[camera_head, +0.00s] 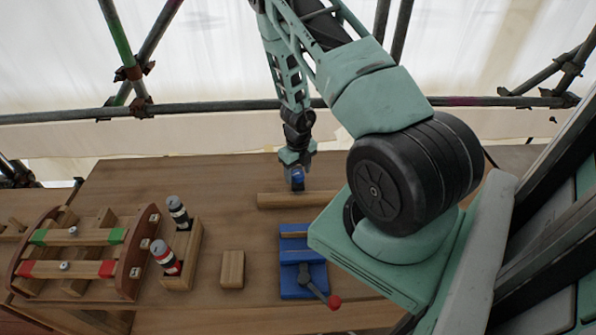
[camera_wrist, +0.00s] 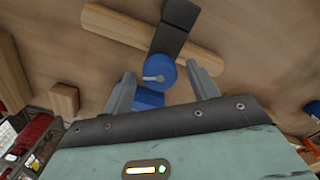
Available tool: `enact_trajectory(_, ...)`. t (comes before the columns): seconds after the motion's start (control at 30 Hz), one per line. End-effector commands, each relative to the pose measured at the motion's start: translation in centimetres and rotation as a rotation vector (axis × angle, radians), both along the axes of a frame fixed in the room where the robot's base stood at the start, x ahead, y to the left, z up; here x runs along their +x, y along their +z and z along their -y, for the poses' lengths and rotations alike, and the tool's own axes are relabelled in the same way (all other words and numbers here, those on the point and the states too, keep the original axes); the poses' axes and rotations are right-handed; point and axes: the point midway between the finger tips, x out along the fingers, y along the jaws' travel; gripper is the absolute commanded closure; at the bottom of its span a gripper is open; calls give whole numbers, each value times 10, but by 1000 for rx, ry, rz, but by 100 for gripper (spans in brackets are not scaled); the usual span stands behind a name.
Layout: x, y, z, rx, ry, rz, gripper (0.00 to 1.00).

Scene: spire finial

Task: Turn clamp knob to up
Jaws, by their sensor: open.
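The clamp knob is a round blue knob (camera_wrist: 160,72) with a small grey pointer that points left in the wrist view. It also shows as a small blue piece (camera_head: 297,178) in the head view, right below my gripper (camera_head: 296,163). In the wrist view my gripper (camera_wrist: 163,78) is open, with a finger on each side of the knob. I cannot tell whether either finger touches it. A dark grey strip (camera_wrist: 179,18) runs from behind the knob across a wooden bar (camera_wrist: 110,22). The bar (camera_head: 272,201) also lies on the table in the head view.
A blue vise-like block (camera_head: 291,287) with a red-balled lever stands nearer me. Left of it are a small wood block (camera_head: 232,268), a wooden holder (camera_head: 191,262) with two bottles, and a wooden rack (camera_head: 140,250). Scaffold poles (camera_head: 220,106) stand behind the table.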

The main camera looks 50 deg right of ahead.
Motion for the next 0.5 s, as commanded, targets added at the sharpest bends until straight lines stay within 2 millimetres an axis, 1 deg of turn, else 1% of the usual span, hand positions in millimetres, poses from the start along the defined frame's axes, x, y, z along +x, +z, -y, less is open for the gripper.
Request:
enact_trajectory(0.17, 0, 0, 0, 0, 0, 0, 41)
enact_trajectory(0.2, 0, 0, 0, 0, 0, 0, 44)
enact_trajectory(0.27, 0, 0, 0, 0, 0, 0, 61)
enact_trajectory(0.3, 0, 0, 0, 0, 0, 0, 72)
enact_trajectory(0.33, 0, 0, 0, 0, 0, 0, 80)
enact_trajectory(0.37, 0, 0, 0, 0, 0, 0, 86)
enact_trajectory(0.5, 0, 0, 0, 0, 1, 0, 86)
